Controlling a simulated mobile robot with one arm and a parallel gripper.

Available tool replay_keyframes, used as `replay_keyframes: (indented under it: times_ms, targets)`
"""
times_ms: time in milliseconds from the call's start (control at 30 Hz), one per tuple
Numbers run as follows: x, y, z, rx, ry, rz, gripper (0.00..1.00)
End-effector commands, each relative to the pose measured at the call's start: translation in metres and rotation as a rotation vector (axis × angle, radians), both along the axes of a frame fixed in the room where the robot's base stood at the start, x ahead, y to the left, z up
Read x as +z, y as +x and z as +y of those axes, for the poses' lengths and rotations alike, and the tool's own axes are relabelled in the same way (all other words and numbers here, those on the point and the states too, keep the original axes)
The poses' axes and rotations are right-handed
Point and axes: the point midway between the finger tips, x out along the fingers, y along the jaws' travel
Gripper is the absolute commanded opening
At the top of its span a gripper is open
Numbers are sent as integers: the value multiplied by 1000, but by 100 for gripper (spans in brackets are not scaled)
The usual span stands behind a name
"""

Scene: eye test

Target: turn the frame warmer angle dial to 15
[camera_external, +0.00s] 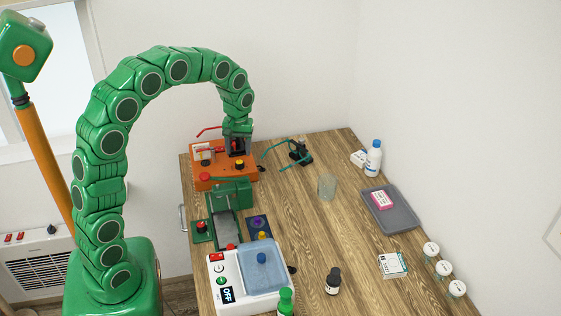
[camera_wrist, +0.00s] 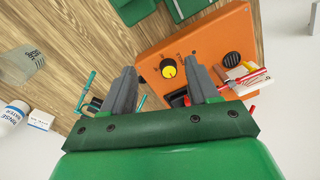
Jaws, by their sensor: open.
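The orange frame warmer (camera_external: 218,182) stands at the far left of the table. It also fills the right of the wrist view (camera_wrist: 205,42). Its yellow-topped black angle dial (camera_wrist: 168,68) shows in the wrist view, and in the external view (camera_external: 240,165). Small marks ring the dial, too small to read, so its setting is unclear. My gripper (camera_wrist: 163,67) is open and empty above the warmer. In the wrist view the dial appears between the fingertips; I cannot tell whether they touch it.
A dark glasses stand with teal frames (camera_external: 298,152) and a glass beaker (camera_external: 327,187) stand right of the warmer. Red-framed glasses (camera_external: 208,131) are at the warmer's back. A green machine (camera_external: 232,192) stands close in front. The table's middle is mostly clear.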

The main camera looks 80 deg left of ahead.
Motion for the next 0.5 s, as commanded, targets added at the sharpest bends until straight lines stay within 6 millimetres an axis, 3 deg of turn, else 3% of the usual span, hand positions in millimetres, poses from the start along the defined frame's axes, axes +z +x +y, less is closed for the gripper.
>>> replay_keyframes:
  times_ms: [100, 200, 500]
  targets:
    - [-10, 7, 29, 72, 7, -5, 60]
    - [-15, 9, 45, 114, 10, -9, 60]
    - [-25, 11, 57, 145, 13, -11, 60]
